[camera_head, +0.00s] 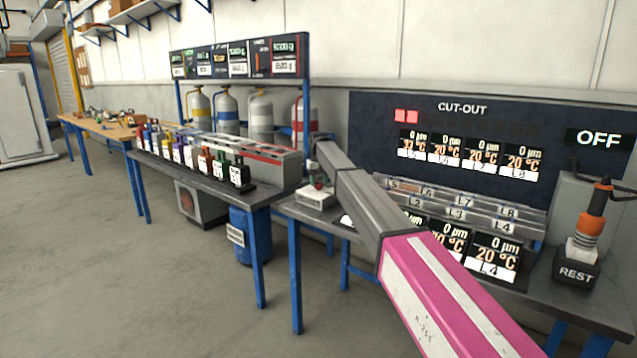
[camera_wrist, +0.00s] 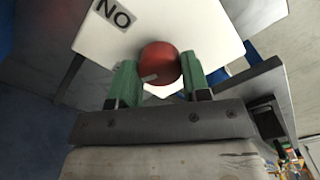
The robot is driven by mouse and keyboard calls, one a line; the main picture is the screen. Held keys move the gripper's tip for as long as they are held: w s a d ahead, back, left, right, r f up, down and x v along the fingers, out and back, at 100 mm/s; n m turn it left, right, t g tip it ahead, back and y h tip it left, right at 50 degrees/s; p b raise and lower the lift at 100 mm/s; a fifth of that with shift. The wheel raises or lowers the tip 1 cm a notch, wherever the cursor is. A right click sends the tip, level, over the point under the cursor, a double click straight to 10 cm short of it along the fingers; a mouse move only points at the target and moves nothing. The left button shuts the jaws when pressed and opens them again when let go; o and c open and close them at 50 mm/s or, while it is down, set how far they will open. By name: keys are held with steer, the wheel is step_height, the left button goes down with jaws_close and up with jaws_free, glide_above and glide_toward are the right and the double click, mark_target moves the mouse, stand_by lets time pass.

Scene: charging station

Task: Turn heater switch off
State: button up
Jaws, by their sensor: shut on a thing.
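The heater switch appears to be the small white box (camera_head: 314,199) on the bench, left of the display panel. In the wrist view its pale plate (camera_wrist: 190,25) fills the top, with a black-on-white label (camera_wrist: 115,13) at the upper left that reads "NO" from this angle. A round red knob (camera_wrist: 159,62) sits between the two green fingers of my gripper (camera_wrist: 160,75). The fingers are shut on the knob. In the head view my gripper (camera_head: 318,184) is at the box, small and partly hidden by my own arm.
A dark panel (camera_head: 375,120) reads "CUT-OUT" with several displays, and "OFF" (camera_head: 600,139) at right. An orange-handled tool (camera_head: 590,222) stands in a "REST" holder (camera_head: 575,272). Coloured blocks (camera_head: 190,153) and gas cylinders (camera_head: 262,112) are left. The floor at left is open.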

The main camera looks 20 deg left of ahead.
mark_target(318, 182)
steer(key=shift+n, duration=1.9)
steer(key=o, duration=0.9)
steer(key=shift+o, duration=0.2)
steer(key=shift+r, duration=0.1)
step_height(318, 182, up, 11)
steer(key=shift+f, duration=0.2)
